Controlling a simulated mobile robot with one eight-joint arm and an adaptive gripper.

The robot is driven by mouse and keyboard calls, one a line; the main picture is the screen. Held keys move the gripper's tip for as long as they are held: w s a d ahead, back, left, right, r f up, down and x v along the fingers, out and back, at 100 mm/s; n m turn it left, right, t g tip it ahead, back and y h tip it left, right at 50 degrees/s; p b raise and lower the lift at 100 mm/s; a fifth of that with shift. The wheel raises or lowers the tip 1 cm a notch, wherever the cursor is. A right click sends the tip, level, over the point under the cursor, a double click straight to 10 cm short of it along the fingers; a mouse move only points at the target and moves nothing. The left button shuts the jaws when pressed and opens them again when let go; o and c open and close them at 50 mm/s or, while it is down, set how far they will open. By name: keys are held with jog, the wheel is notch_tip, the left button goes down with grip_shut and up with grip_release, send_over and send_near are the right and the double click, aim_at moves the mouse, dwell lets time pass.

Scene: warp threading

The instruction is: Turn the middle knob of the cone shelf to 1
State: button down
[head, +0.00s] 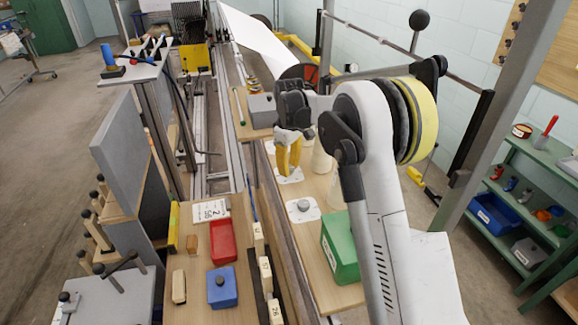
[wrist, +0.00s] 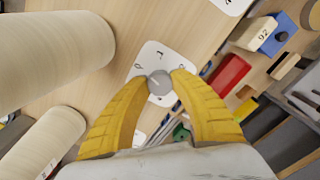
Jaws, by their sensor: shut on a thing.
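The cone shelf (head: 318,247) is a light wood board with white square knob plates in a row. My gripper (head: 288,172) has yellow fingers pointing down at the middle plate (head: 297,177) and hides its knob in the head view. In the wrist view my gripper (wrist: 160,83) is shut on the round grey knob (wrist: 160,86), one fingertip on each side. The white dial plate (wrist: 150,60) around it carries dark marks, partly covered by the fingers. The knob has a pale pointer line; which mark it meets is too small to tell. The near knob (head: 303,205) is free.
Cream cones (head: 322,160) stand close beside my gripper, and two large ones (wrist: 50,60) fill the left of the wrist view. A green bin (head: 340,248) stands on the shelf's near end. A red tray (head: 222,241) and a blue box (head: 222,287) lie on the bench to the left.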

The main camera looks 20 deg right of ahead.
jog(key=m+p, duration=0.1)
jog(key=m, duration=0.3)
jog(key=shift+m, duration=0.3)
jog(key=m, duration=0.4)
jog(key=shift+p, duration=0.3)
jog(key=shift+m, duration=0.3)
jog(key=c, duration=1.1)
grip_release()
jog(key=shift+o, duration=0.2)
notch_tip(320, 180, up, 12)
